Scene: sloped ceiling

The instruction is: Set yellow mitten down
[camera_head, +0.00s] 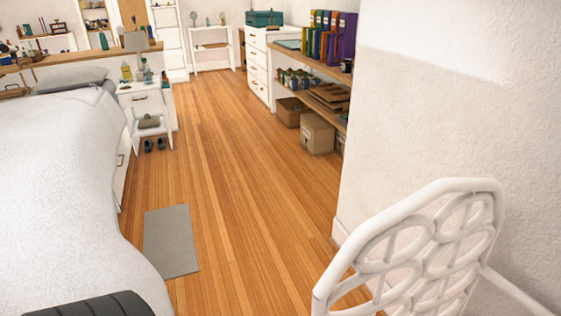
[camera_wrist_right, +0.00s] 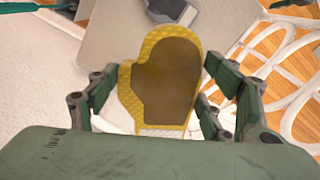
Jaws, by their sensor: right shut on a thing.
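The yellow mitten (camera_wrist_right: 166,80), with a brown palm patch and a pale cuff, shows only in the right wrist view. My right gripper (camera_wrist_right: 165,100) has its dark green fingers on either side of the mitten and is shut on it. The mitten's rounded end points away from the gripper body, and its cuff is partly hidden by that body. A pale grey-beige surface (camera_wrist_right: 110,40) shows behind the mitten; I cannot tell whether they touch. My left gripper is in neither view.
A white lattice chair back (camera_head: 420,250) stands at the front right in the head view. A white-covered bed (camera_head: 55,180) fills the left. Wooden floor (camera_head: 235,190) runs clear between, with a grey mat (camera_head: 170,241). A grey and white item (camera_wrist_right: 172,11) lies beyond the mitten.

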